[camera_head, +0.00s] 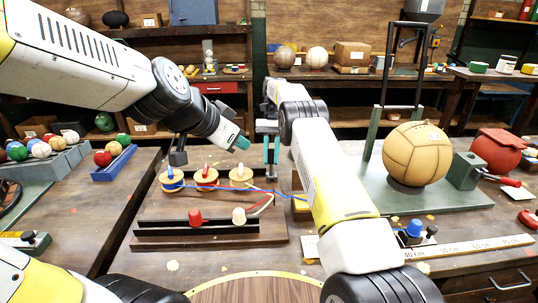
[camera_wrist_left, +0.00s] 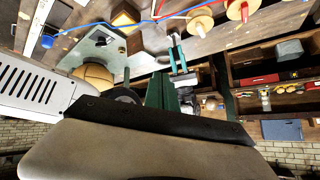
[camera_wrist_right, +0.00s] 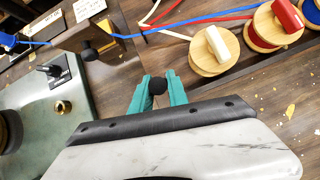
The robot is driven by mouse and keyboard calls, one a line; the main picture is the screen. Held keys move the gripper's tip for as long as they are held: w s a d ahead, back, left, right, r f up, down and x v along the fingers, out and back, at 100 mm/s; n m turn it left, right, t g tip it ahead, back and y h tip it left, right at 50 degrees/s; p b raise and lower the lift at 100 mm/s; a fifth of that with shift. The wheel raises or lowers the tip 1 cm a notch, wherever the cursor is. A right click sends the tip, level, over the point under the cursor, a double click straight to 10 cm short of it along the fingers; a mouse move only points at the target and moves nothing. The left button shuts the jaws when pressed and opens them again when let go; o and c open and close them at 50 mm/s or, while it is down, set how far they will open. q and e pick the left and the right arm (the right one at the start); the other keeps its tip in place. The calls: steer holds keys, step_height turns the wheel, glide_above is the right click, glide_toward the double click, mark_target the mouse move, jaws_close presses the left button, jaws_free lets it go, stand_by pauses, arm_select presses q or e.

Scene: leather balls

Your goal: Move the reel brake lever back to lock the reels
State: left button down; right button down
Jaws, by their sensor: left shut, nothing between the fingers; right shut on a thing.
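Three wooden reels stand in a row on a brown board (camera_head: 150,212): one with blue thread (camera_head: 172,181), one with red (camera_head: 206,179), one with white (camera_head: 241,176). My right gripper (camera_head: 271,172) points down just right of the white reel. The right gripper also shows in the left wrist view (camera_wrist_left: 177,55). My left gripper (camera_head: 243,143) is shut and empty, raised above and behind the reels.
A green stand (camera_head: 440,197) with a tan leather ball (camera_head: 416,153) is at right. Blue, red and white threads run right from the reels. A ruler strip (camera_head: 470,247) lies in front. A blue tray of balls (camera_head: 114,163) sits at left.

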arm_select(q)
steer(key=w+d+f+m+t, duration=0.1)
steer(key=w+d+f+m, duration=0.3)
steer(key=w+d+m, duration=0.1)
steer(key=m+t+y, duration=0.1)
steer(key=m+y, duration=0.3)
steer(key=m, duration=0.1)
glide_toward(271, 156)
arm_select(e)
steer(key=shift+w, duration=0.1)
arm_select(q)
steer(key=x, duration=0.5)
steer(key=shift+a+f, duration=0.15)
steer(key=shift+f, duration=0.3)
steer(key=shift+w, duration=0.45)
